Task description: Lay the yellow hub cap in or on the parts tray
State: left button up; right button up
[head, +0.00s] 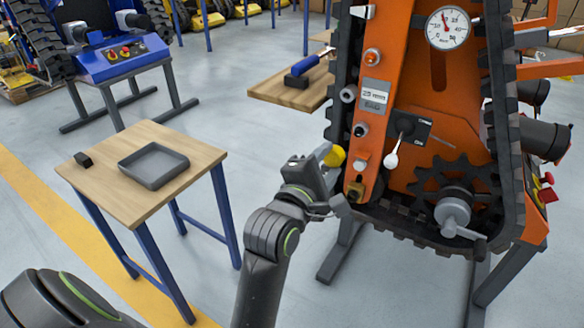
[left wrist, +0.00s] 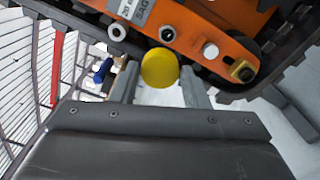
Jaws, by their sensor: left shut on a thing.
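The yellow hub cap (head: 336,156) is at the tip of my left gripper (head: 326,163), beside the lower left of the orange machine. In the left wrist view the round yellow cap (left wrist: 160,68) sits between the two grey fingers (left wrist: 160,88), which are shut on it. Whether the cap touches the machine, I cannot tell. The parts tray (head: 154,166) is a shallow dark grey tray, empty, on a small wooden-topped table to the left of the gripper. My right gripper is not in view.
The wooden table (head: 125,195) has blue legs and bears a small black block (head: 83,159) left of the tray. The orange tracked machine (head: 420,110) stands close on the right. A wooden shelf (head: 290,93) holds a blue-handled tool. Floor between table and machine is clear.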

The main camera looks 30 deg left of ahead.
aim_at(146, 163)
jog(key=j+u, duration=0.1)
jog(key=u, duration=0.9)
